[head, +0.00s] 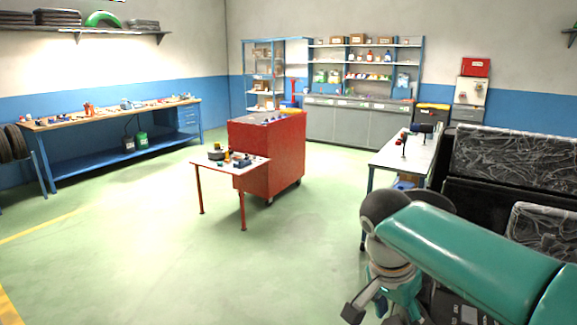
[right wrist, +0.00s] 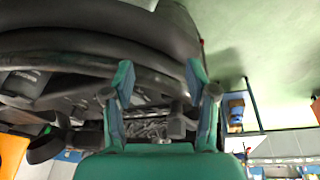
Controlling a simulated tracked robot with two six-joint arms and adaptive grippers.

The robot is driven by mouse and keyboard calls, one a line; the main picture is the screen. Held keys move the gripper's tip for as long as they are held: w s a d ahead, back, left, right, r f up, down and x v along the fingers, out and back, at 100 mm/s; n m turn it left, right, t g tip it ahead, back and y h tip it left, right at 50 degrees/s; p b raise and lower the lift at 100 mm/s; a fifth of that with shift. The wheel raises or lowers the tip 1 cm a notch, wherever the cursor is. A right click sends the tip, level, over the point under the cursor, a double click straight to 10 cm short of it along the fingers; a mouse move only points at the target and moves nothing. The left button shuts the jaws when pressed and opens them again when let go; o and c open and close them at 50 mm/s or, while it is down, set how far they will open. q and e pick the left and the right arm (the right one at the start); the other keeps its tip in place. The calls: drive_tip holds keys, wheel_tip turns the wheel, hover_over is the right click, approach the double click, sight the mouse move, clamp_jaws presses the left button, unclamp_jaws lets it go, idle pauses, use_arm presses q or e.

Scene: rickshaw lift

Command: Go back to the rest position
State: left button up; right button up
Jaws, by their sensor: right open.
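My right arm reaches in from the right edge of the head view, and my right gripper (head: 372,306) hangs low at the bottom of it. In the right wrist view the right gripper (right wrist: 160,80) shows two teal fingers spread apart, with nothing between them. Beyond the fingers are dark curved parts (right wrist: 90,45) that look like the underside of a vehicle; I cannot tell whether the fingers touch them. My left gripper is not in view.
A black vehicle-like body (head: 515,160) with film-covered panels stands at the right, close to my right arm. A white-topped bench (head: 405,155) is beside it. A red cabinet (head: 267,155) and small table (head: 230,166) stand mid-room. The green floor (head: 150,240) at left is clear.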

drive_tip(key=s+a+f+n+g+y, duration=0.1)
drive_tip(key=s+a+f+n+y, duration=0.15)
drive_tip(key=f, duration=1.15)
drive_tip(key=s+a+f+n+y, duration=0.1)
drive_tip(key=a+f+n+y, duration=0.2)
drive_tip(key=f, duration=1.1)
drive_tip(key=s+f+n+y, duration=0.1)
drive_tip(key=s+f+n, duration=0.1)
drive_tip(key=s+f, duration=1.2)
drive_tip(key=shift+s+a+f+n+t, duration=0.35)
drive_tip(key=shift+s+a, duration=0.1)
drive_tip(key=shift+s, duration=0.1)
drive_tip(key=shift+y, duration=0.25)
